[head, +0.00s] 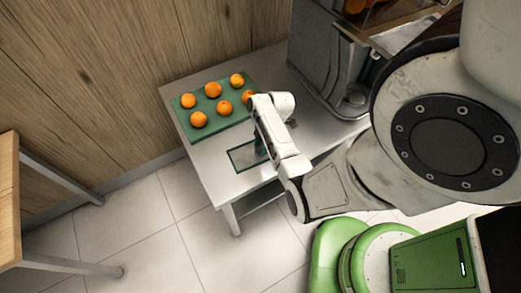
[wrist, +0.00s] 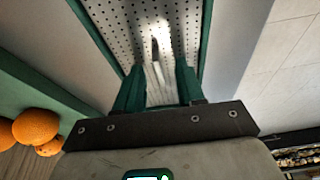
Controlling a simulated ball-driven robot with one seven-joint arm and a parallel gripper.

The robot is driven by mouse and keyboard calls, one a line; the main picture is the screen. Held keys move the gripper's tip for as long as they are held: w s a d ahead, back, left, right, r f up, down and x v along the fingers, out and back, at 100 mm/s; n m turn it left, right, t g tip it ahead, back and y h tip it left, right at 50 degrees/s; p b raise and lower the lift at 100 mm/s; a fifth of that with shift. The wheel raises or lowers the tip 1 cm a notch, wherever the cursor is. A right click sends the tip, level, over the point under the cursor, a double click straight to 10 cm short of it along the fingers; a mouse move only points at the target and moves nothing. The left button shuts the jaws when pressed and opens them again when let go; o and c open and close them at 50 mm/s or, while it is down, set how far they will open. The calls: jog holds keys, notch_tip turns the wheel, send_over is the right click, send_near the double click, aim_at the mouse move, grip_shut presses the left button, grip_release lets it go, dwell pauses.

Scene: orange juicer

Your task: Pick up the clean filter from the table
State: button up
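The filter is a flat perforated grey panel with a dark green rim, lying on the white table. In the head view the filter (head: 241,157) is near the table's front edge, partly hidden by my arm. In the wrist view the filter (wrist: 118,22) fills the upper middle, with a dark slot in it. My gripper (wrist: 159,72) has green fingers that stand apart over the filter. A light grey upright piece shows between them; I cannot tell whether they touch it. In the head view my gripper (head: 260,146) is low over the filter, mostly hidden by the wrist.
A green tray (head: 184,124) with several oranges (head: 213,90) lies behind the filter on the table (head: 210,160). The grey juicer (head: 330,60) stands to the right. A wooden table (head: 8,200) is at the far left. The floor between is clear.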

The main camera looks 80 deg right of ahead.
jog(key=shift+c, duration=0.3)
grip_shut()
jog(key=shift+r, duration=0.1)
